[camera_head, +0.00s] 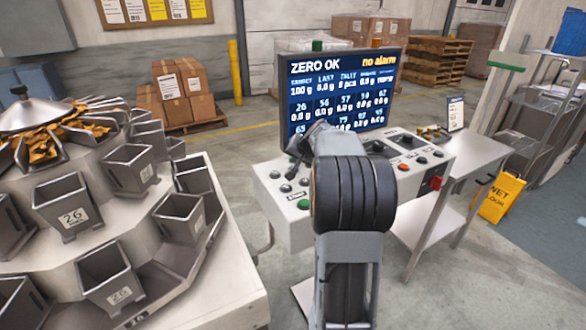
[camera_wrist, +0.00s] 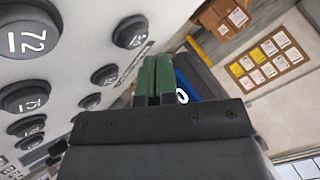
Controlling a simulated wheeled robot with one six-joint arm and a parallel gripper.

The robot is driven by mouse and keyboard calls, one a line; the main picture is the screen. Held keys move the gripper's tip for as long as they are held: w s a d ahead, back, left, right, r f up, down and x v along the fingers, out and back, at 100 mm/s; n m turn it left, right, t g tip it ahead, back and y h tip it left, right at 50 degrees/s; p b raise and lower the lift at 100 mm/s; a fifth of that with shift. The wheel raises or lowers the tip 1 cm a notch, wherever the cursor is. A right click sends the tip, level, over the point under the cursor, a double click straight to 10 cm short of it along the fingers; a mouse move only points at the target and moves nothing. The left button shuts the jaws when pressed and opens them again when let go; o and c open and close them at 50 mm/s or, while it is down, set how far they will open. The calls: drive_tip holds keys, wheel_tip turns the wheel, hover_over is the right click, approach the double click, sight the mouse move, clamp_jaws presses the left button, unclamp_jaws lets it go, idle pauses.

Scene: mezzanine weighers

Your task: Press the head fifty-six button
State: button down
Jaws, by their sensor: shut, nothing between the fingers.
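The control panel (camera_head: 262,188) stands below a screen, with small dark buttons on its sloped face. My arm covers its middle. In the wrist view, the panel (camera_wrist: 70,60) carries several round black buttons with white numbers. One reads 72 (camera_wrist: 25,40) and another seems to read 75 (camera_wrist: 33,98). Labels on the smaller buttons (camera_wrist: 131,32) beside the fingers are too small or slanted to read. I cannot make out which is fifty-six. My gripper (camera_wrist: 152,64) has green fingertips, shut and empty, close to the panel face; contact cannot be told.
The screen (camera_head: 340,92) reads ZERO OK and no alarm, with a row of head numbers including 56. A weigher with grey buckets (camera_head: 68,205) stands at left. A green button (camera_head: 303,204) and a red switch (camera_head: 436,183) sit on the console. A yellow wet-floor sign (camera_head: 500,200) stands right.

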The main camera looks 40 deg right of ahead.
drive_tip(key=shift+f+b, duration=0.85)
drive_tip(key=shift+b, duration=0.25)
idle(0.7)
drive_tip(key=shift+r, duration=0.1)
idle(0.3)
drive_tip(key=shift+r+p, duration=0.55)
drive_tip(key=shift+r, duration=0.2)
drive_tip(key=shift+r+p, duration=1.75)
drive_tip(key=shift+r, duration=0.75)
